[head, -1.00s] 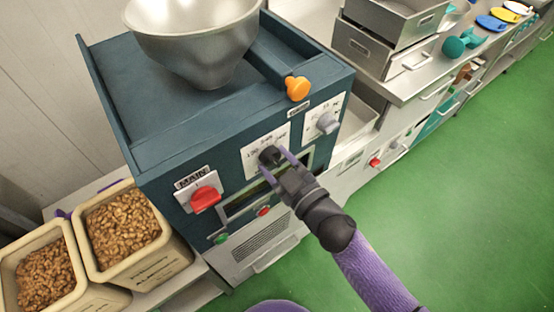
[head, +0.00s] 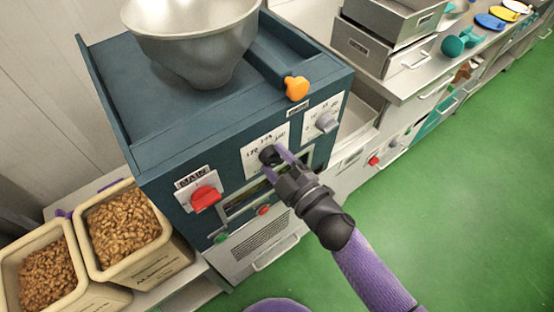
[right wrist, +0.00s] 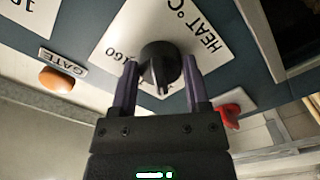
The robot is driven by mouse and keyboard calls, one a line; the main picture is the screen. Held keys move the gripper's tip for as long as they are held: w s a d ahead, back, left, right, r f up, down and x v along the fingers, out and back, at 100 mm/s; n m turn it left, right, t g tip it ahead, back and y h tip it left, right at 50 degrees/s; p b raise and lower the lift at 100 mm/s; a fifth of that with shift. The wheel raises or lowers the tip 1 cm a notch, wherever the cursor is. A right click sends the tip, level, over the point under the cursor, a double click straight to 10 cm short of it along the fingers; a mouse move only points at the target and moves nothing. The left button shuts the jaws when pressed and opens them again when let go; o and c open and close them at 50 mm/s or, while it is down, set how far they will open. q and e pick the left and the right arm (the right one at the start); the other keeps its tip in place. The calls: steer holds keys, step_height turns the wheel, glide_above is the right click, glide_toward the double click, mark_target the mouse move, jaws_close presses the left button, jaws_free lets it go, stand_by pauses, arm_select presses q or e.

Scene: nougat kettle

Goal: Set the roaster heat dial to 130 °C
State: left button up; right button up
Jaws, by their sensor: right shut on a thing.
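The heat dial (head: 268,154) is a black knob on a white scale plate on the front of the blue roaster (head: 150,160). My right gripper (head: 272,161) is shut on this knob, coming from the lower right. In the right wrist view the two purple fingers sit on either side of the knob (right wrist: 160,62). The plate reads HEAT °C, and 160 shows to the left of the knob. A pale pointer mark on the knob faces down, towards the gripper body. The number it points at is hidden or too small to read. My left gripper is not in view.
A red MAIN switch (head: 205,198) is left of the dial, and a grey knob (head: 326,123) is right of it. An orange GATE knob (head: 296,88) is above. Green and red buttons sit below. Two nut bins (head: 88,270) stand at left. Green floor is clear at right.

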steer(key=o, duration=1.3)
steer(key=shift+c, duration=0.2)
steer(key=v, duration=1)
steer(key=shift+p, duration=0.35)
